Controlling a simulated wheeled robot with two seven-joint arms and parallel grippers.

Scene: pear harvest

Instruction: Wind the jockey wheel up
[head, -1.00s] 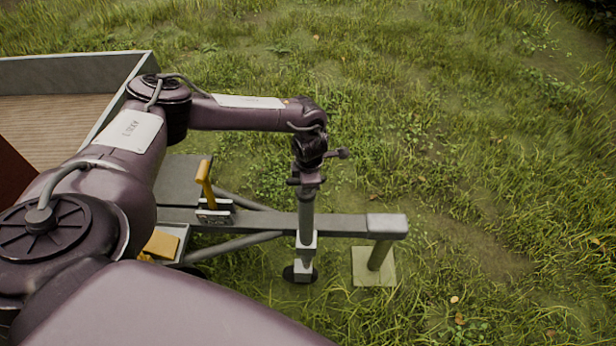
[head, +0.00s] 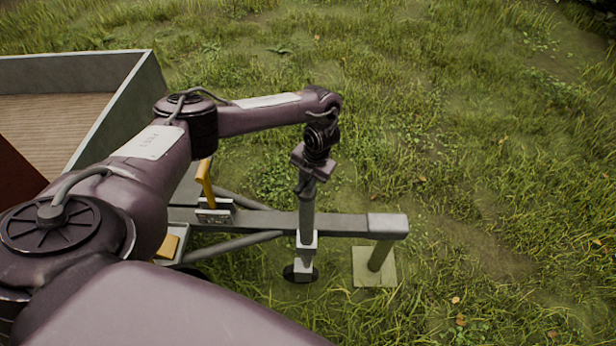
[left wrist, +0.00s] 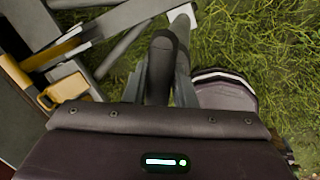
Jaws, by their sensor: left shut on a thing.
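The jockey wheel's grey upright tube (head: 307,215) stands beside the trailer's drawbar (head: 340,226), held there by a pale clamp (head: 307,243). Its dark wheel (head: 300,273) is at the bottom, down at the grass. My left gripper (head: 308,178) is at the top of the tube and hides the crank there. In the left wrist view a dark, rounded handle grip (left wrist: 163,62) sits between the two fingers, and my left gripper (left wrist: 164,78) is shut on it. My right gripper is not in view.
A post (head: 379,256) under the drawbar's end stands on a square pale pad (head: 375,280). A yellow lever (head: 205,182) rises from the drawbar, left of the tube. The trailer's side wall (head: 125,105) is at the left. Open grass lies to the right.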

